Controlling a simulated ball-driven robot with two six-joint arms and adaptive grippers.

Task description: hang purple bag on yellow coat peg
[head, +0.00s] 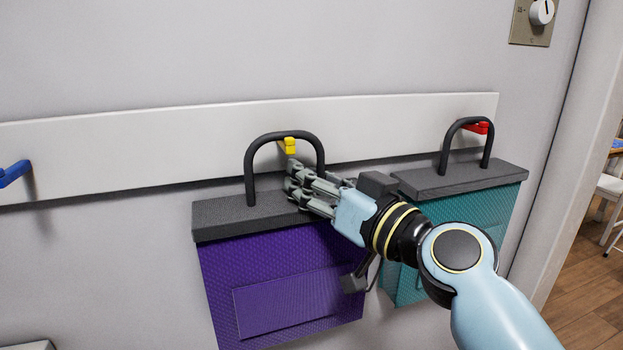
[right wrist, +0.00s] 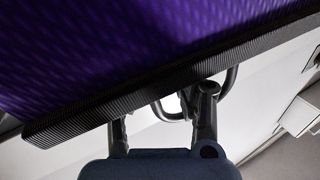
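The purple bag (head: 285,285) has a dark grey top band and a black arched handle (head: 285,137). It is upright against the wall, slightly tilted. The yellow peg (head: 290,146) shows inside the handle's loop, just under the top of the arch; I cannot tell whether they touch. My right gripper (head: 297,187) is at the handle's right leg, just above the band. In the right wrist view its fingers (right wrist: 162,125) are spread apart, with the handle beyond them and the purple bag (right wrist: 140,50) above. My left gripper is not in view.
A teal bag (head: 478,215) hangs at the red peg (head: 481,128), close on the right behind my right arm. A blue peg (head: 14,173) at far left is empty. The pegs sit on a white rail (head: 130,145). A doorway with a white chair opens at right.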

